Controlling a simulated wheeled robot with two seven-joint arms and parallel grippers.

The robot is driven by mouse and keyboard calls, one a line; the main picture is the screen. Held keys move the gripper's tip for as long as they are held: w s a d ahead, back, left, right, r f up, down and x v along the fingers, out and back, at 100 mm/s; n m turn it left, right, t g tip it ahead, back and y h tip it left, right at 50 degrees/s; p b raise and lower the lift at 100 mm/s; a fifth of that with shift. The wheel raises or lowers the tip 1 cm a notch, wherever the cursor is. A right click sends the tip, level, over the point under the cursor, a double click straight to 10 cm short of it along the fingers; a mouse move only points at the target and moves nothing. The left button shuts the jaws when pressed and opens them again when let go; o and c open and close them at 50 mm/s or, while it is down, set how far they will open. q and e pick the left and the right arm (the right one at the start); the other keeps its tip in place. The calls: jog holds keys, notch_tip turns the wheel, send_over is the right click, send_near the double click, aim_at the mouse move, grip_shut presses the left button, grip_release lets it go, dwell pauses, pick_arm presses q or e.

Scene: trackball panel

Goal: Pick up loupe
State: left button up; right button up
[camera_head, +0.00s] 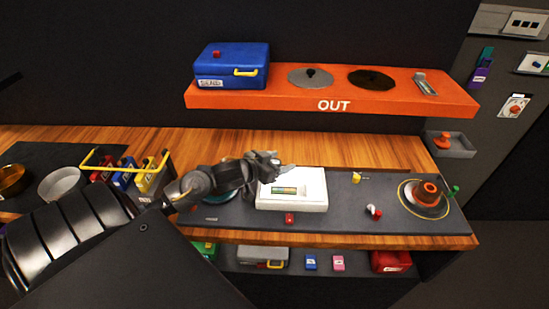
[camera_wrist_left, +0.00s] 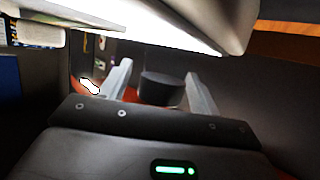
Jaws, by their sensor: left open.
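My left gripper (camera_head: 281,166) is open above the back edge of the white box (camera_head: 312,200), pointing right. Its two pale fingers (camera_wrist_left: 160,88) show in the left wrist view, with a dark round cylinder (camera_wrist_left: 162,88) framed between them. I cannot tell whether this cylinder is the loupe, or whether it is within the fingers or beyond them. No loupe is clearly recognisable in the head view. A small white, red and black piece (camera_head: 373,210) lies on the dark mat right of the box. My right gripper is not in view.
An orange knob (camera_head: 428,194) stands inside a gold ring at the mat's right. The orange OUT shelf (camera_head: 280,101) overhangs behind. A yellow-handled caddy (camera_head: 145,184) stands left. A pale overhang (camera_wrist_left: 170,25) fills the wrist view's top.

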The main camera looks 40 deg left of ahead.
pick_arm(q)
jog(key=c, duration=1.1)
jog(key=shift+o, duration=0.2)
jog(key=shift+r, duration=0.1)
jog(key=shift+r, duration=0.45)
notch_tip(320, 180, up, 2)
jog(key=shift+r, duration=0.25)
jog(key=s+r+p, duration=0.6)
jog(key=s+r, duration=0.3)
jog(key=s, duration=0.5)
jog(key=shift+a+r+p, duration=0.15)
jog(key=shift+r+p, duration=0.1)
jog(key=shift+p, duration=0.15)
